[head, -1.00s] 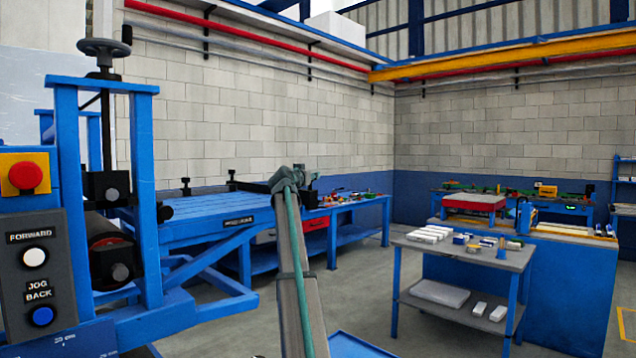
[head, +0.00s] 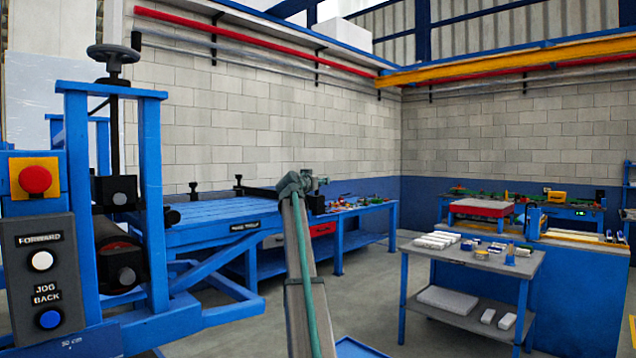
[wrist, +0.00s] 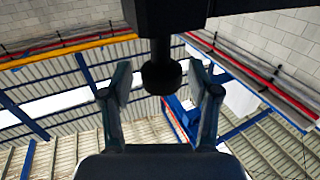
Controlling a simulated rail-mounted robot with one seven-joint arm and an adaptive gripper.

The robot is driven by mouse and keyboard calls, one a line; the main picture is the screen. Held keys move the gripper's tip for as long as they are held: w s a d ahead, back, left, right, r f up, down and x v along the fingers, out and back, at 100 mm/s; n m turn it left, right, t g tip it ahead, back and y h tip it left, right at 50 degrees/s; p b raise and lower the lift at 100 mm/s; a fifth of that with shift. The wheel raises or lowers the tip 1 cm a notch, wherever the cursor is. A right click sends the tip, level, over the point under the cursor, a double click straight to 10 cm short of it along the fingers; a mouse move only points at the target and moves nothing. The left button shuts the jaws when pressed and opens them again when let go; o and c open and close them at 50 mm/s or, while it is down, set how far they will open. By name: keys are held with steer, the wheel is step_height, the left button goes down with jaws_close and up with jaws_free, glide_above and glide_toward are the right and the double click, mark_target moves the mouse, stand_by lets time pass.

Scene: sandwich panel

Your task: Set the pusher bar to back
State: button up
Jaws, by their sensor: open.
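A dark bar (head: 262,191), which looks like the pusher bar, lies over the far part of the blue ribbed table (head: 215,213) in the head view. My gripper (head: 314,184) is at the bar's right end, partly hidden by my own arm. In the wrist view my gripper (wrist: 160,82) has its two fingers spread, one on each side of a black round-ended knob (wrist: 161,78). The knob hangs from a dark block (wrist: 170,18). Gaps show between the knob and both fingers. The small plate on the table's edge is too blurred to read.
A blue roller machine with a handwheel (head: 113,55) and a FORWARD / JOG BACK button box (head: 43,270) stands at the left. A small table (head: 470,258) with white blocks stands at the right. Open floor shows between the tables.

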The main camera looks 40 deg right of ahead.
steer(key=v, duration=1.1)
steer(key=shift+s+a, duration=0.15)
steer(key=shift+a, duration=0.25)
